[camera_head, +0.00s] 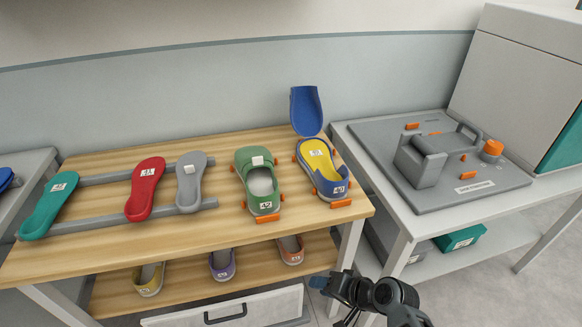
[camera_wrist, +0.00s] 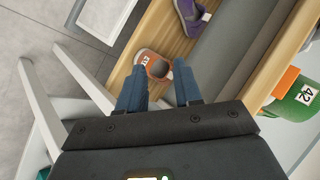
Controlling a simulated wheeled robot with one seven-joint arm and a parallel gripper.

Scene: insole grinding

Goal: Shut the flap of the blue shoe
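The blue shoe (camera_head: 336,184) sits at the right end of the wooden table between orange holders. A yellow insole (camera_head: 315,158) lies inside it. Its blue flap (camera_head: 305,112) stands raised behind the shoe, so the shoe is open. My gripper (camera_head: 318,283) is low in front of the table, below and apart from the shoe. In the wrist view its two blue fingers (camera_wrist: 159,92) are spread with a gap between them and nothing held. The blue shoe is not in the wrist view.
A green shoe (camera_head: 260,178) stands left of the blue one. Grey, red and teal insoles (camera_head: 145,188) lie on rails further left. Several shoes sit on the lower shelf (camera_head: 185,284). A grey machine (camera_head: 430,160) stands on the right table.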

